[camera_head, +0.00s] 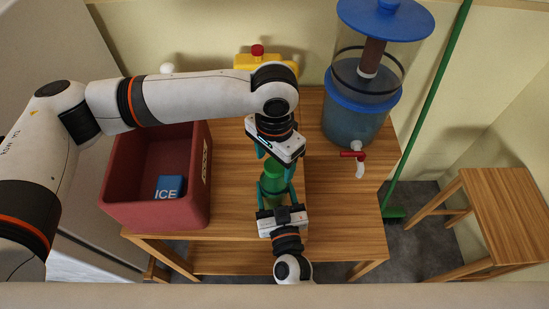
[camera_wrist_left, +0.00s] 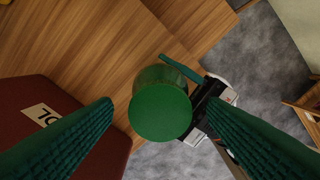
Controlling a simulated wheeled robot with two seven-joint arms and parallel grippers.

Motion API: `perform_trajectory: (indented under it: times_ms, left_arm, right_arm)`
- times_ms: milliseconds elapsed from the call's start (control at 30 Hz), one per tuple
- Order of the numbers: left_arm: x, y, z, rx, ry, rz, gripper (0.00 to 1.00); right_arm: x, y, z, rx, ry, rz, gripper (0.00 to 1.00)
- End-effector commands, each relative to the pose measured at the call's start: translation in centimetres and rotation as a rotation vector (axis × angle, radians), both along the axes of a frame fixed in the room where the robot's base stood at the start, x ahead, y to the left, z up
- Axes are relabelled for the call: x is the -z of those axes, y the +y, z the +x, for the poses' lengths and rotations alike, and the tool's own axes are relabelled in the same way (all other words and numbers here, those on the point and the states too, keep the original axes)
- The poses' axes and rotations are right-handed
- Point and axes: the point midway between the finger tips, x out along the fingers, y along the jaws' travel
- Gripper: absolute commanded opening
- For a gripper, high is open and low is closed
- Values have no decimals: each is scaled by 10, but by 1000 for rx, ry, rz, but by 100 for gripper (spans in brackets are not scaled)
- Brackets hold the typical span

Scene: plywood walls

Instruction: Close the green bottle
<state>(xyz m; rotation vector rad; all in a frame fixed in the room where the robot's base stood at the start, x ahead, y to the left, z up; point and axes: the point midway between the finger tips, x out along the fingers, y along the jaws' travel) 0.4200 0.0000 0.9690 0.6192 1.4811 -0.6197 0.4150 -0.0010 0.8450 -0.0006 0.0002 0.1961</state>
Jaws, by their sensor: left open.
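The green bottle (camera_head: 272,178) stands upright near the front of the wooden table. In the left wrist view its round, darker green top (camera_wrist_left: 160,113) faces the camera, with the translucent body (camera_wrist_left: 152,77) behind it. I cannot tell whether this top is a fully seated cap. My left gripper (camera_head: 275,158) comes from above and behind. Its teal fingers are apart, one on each side of the bottle top in the left wrist view, not touching it. My right gripper (camera_head: 275,191) comes from the front, its fingers closed around the bottle's sides.
A red crate (camera_head: 122,192) with a blue ICE block (camera_head: 169,187) stands left. A blue-lidded water dispenser (camera_head: 357,122) with a red tap (camera_head: 353,154) stands at the back right. A yellow object (camera_head: 243,62) is behind. A stool (camera_head: 507,200) stands right. The table right of the bottle is clear.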

Motion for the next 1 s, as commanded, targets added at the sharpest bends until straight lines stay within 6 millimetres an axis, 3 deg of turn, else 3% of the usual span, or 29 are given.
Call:
perform_trajectory:
  times_ms: [167, 400, 600, 1000]
  left_arm:
    - [-27, -1, 1, 2, -4, -3, 67]
    - [-78, -1, 1, 1, -4, -3, 67]
    - [-108, 0, 0, 1, -1, -1, 67]
    - [-117, 0, 0, 1, 0, 0, 67]
  right_arm:
    - [0, 0, 0, 0, 1, 0, 0]
    - [0, 0, 0, 0, 1, 0, 0]
    - [0, 0, 0, 0, 1, 0, 0]
    - [0, 0, 0, 0, 1, 0, 0]
